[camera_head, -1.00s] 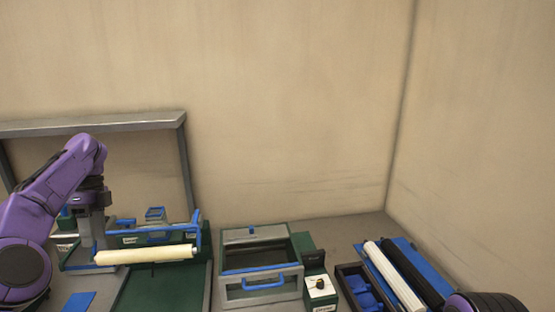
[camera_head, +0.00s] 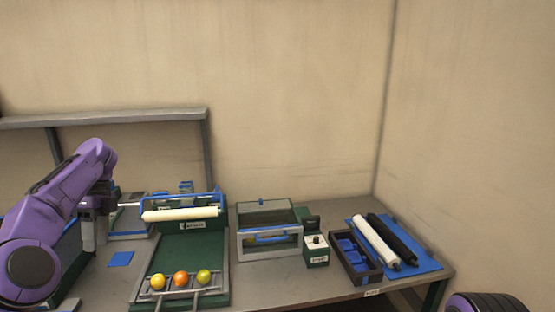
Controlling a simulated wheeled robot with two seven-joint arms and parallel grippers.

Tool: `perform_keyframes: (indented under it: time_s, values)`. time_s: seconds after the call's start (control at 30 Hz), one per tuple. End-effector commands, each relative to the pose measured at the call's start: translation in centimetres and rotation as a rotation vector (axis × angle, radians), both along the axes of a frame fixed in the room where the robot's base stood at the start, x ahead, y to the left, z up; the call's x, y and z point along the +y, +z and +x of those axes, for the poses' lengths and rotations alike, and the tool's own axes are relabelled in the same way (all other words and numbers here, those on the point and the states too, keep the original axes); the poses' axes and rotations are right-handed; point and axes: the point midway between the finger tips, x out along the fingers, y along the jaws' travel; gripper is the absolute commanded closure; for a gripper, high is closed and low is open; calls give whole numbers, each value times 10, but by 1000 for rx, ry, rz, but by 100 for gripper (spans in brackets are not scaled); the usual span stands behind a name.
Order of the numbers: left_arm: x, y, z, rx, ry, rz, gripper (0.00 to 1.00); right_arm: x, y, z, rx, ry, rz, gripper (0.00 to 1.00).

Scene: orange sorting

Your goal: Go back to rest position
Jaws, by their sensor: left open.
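My left arm, purple, comes in from the left, and its grey gripper (camera_head: 89,236) points down above the left part of the table, left of the green ramp. It is open, and I see nothing between its fingers. Three fruits sit in a row at the ramp's front end: a yellow-orange one (camera_head: 158,281), an orange one (camera_head: 181,278) and a greenish one (camera_head: 203,276). The green ramp (camera_head: 190,250) has a cream roller (camera_head: 180,214) across its back. My right gripper is not in view; only a dark, purple-edged part of my body shows at the lower right.
A grey box with a blue handle (camera_head: 270,245) stands right of the ramp, beside a small switch box (camera_head: 316,252). A dark tray with blue compartments (camera_head: 353,262) and a blue mat (camera_head: 420,257) with white and black rollers lie farther right. A blue square (camera_head: 121,259) lies near the gripper.

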Motion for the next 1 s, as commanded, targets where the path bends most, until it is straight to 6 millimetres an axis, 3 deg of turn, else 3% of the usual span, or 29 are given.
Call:
perform_keyframes:
  time_s: [0.33,0.57,0.67,0.83,0.93,1.0]
  values:
    - [6,-70,-11,254,-296,208,60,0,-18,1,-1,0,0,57]
    - [9,-147,-15,603,-772,434,60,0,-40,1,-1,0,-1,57]
    - [5,-193,-13,814,-1096,530,60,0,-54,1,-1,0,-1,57]
    - [-33,-306,-18,1239,-1867,597,60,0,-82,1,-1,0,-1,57]
    - [-63,-367,-39,1410,-2266,545,60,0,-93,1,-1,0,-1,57]
    - [-85,-409,-64,1500,-2532,476,60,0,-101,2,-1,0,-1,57]
